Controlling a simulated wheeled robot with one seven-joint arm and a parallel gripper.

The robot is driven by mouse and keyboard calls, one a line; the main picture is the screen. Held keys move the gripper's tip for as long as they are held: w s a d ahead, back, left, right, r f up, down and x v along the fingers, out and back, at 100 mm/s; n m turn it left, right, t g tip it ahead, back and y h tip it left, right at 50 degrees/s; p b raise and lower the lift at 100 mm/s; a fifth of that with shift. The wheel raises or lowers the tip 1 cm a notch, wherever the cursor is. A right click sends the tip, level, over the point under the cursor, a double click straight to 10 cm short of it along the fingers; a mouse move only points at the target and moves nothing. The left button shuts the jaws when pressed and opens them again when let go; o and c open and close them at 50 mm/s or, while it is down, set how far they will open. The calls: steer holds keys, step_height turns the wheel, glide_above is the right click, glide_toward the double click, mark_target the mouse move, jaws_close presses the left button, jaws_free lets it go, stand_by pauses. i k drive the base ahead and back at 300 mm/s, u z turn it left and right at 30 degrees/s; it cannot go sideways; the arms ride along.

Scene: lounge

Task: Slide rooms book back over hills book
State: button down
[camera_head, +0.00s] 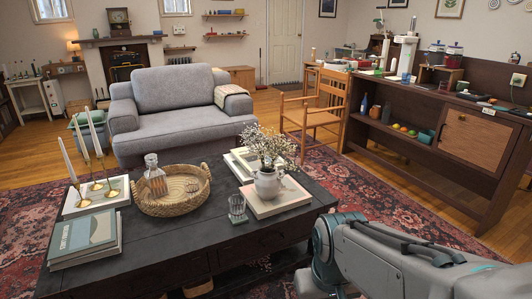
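A stack of books lies at the front left corner of the dark coffee table. Its top book (88,232) has a grey-green cover with a pale picture panel and small lettering along its left side. Another book (85,258) lies under it, showing mostly its edges. The titles are too small to read, so I cannot tell which is rooms or hills. My arm reaches in from the lower right, beyond the table's right end. My gripper is not in view; the arm runs out of the bottom edge, well apart from the stack.
The coffee table (170,262) also bears brass candlesticks on a pale book (118,188), a wicker tray (172,206) with a decanter, a glass (237,210), and a flower vase (267,183) on a book (280,204). A grey armchair (180,118) stands behind. Patterned rug (375,200) surrounds it.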

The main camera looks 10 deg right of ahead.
mark_target(246, 161)
steer(key=z, duration=1.05)
steer(key=i, duration=5.3)
steer(key=u, duration=3.55)
steer(key=i, duration=1)
